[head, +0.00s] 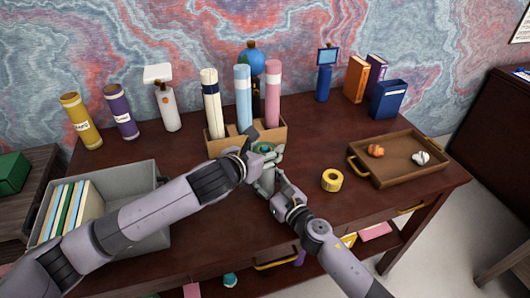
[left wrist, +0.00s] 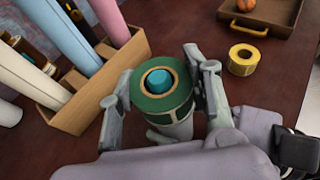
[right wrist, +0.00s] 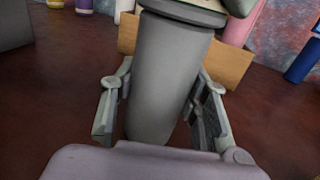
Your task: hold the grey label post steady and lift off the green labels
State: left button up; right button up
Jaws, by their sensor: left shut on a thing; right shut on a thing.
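The green labels (left wrist: 164,106) are a roll with a tan core, seen from above in the left wrist view. The roll sits around the post, whose teal tip (left wrist: 159,80) shows in the core. My left gripper (left wrist: 158,66) is shut on the roll, one finger at each side. The grey label post (right wrist: 162,85) stands between the fingers of my right gripper (right wrist: 160,92), which is shut on its body below the roll. In the head view the green labels (head: 264,147) are partly covered by my grippers, and the post is mostly hidden.
Just behind stands a tan holder (head: 218,148) with cream, blue and pink rolls. A yellow tape roll (head: 332,180) lies to the right, before a brown tray (head: 405,177). A grey bin (head: 140,172) with folders is at left, under my left arm.

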pick_arm(q)
notch_tip(320, 180, up, 10)
dwell(0.4)
pick_arm(e)
jog(key=o, duration=1.3)
